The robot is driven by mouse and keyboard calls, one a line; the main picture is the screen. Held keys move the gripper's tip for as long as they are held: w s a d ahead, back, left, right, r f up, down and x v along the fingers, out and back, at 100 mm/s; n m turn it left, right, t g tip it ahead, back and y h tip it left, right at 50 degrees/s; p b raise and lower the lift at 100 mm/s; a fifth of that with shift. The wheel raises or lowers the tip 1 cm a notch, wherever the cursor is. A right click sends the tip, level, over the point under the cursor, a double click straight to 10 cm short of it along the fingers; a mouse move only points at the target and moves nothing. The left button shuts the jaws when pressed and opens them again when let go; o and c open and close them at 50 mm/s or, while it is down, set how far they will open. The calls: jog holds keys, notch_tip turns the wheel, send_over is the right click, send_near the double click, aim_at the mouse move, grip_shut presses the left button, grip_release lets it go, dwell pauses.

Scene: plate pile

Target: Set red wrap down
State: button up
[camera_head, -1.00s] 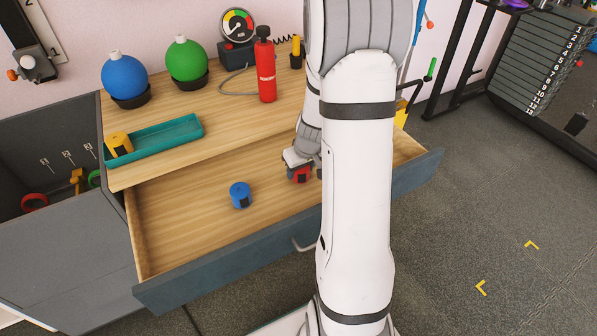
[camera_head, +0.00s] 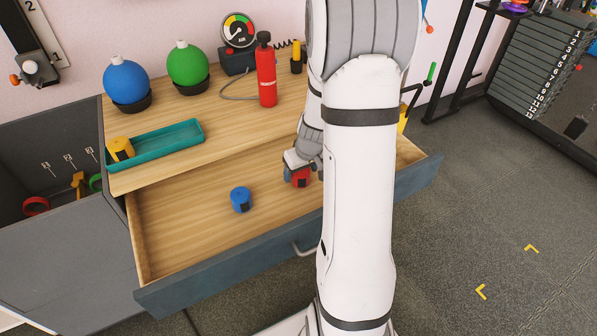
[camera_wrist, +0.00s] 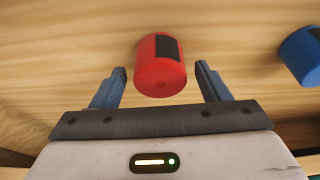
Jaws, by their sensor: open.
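The red wrap (camera_head: 300,178) is a short red roll with a black patch, in the open wooden drawer (camera_head: 175,240). In the wrist view the red wrap (camera_wrist: 160,68) stands between my gripper's two blue fingers, with a gap on each side. My gripper (camera_wrist: 162,80) is open around it. In the head view my gripper (camera_head: 299,172) is at the drawer's right part, partly hidden by my arm. Whether the wrap rests fully on the drawer floor is hard to tell.
A blue wrap (camera_head: 241,199) stands in the drawer to the left, with clear floor around it. A teal tray (camera_head: 170,142) with a yellow wrap (camera_head: 120,149) is on the bench top.

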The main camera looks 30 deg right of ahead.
jog(key=p+v, duration=0.4)
jog(key=v, duration=0.7)
jog(key=s+a+r+g, duration=0.1)
jog(key=s+a+r, duration=0.3)
jog(key=s+a, duration=0.3)
jog(key=s+a+r+g, duration=0.1)
jog(key=s+a+r, duration=0.3)
jog(key=s+a, duration=0.4)
jog(key=shift+s, duration=0.3)
jog(key=shift+a+r, duration=0.1)
jog(key=shift+a, duration=0.05)
notch_tip(320, 180, up, 30)
jog(key=t+p, duration=0.1)
jog(key=p, duration=2.6)
jog(key=shift+r, duration=0.25)
